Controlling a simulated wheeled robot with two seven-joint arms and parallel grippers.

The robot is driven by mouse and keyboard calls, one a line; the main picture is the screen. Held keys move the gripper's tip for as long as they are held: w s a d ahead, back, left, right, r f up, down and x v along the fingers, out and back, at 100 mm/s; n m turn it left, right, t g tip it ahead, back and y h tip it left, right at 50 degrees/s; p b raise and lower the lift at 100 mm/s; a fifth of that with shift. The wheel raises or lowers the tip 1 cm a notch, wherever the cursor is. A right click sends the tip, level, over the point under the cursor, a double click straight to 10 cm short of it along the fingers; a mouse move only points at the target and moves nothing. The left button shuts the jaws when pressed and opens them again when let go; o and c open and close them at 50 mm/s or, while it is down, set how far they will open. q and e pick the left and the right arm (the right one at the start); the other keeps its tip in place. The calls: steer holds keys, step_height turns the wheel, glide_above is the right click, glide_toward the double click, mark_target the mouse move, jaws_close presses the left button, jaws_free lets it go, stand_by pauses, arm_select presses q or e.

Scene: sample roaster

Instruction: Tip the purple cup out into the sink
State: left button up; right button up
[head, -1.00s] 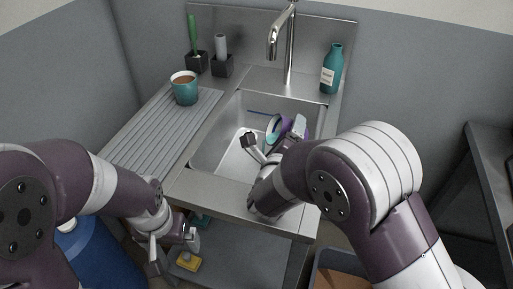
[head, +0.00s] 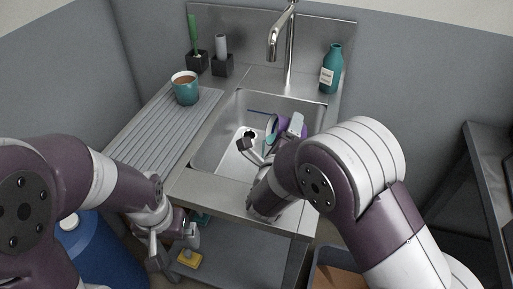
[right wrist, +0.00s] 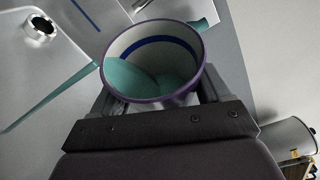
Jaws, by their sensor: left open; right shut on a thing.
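The purple cup (head: 283,128) is held tilted over the right part of the steel sink (head: 218,155). My right gripper (head: 270,135) is shut on it, with a finger on each side. In the right wrist view the cup (right wrist: 153,101) shows a purple rim, a pale inside with a blue band, and teal contents. The drain (right wrist: 40,28) shows at upper left. My left gripper (head: 174,246) is open and empty, low in front of the counter.
A teal mug (head: 185,93) with brown contents stands on the ribbed drainboard (head: 160,130). The tap (head: 290,45) rises behind the sink, a teal bottle (head: 331,70) to its right.

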mark_target(281, 126)
steer(key=shift+r+p, duration=0.2)
steer(key=shift+p, duration=0.1)
steer(key=shift+s+a+r+n+t+b, duration=0.1)
steer(key=shift+a+r+n+t+b, duration=0.1)
steer(key=shift+a+n, duration=0.3)
steer(key=shift+a+r+n+t+b, duration=0.1)
steer(key=shift+a+n+t+b, duration=0.15)
steer(key=shift+n, duration=0.35)
stand_by(0.4)
steer(key=shift+a+r+n, duration=0.2)
steer(key=shift+r+n, duration=0.3)
steer(key=shift+r, duration=0.2)
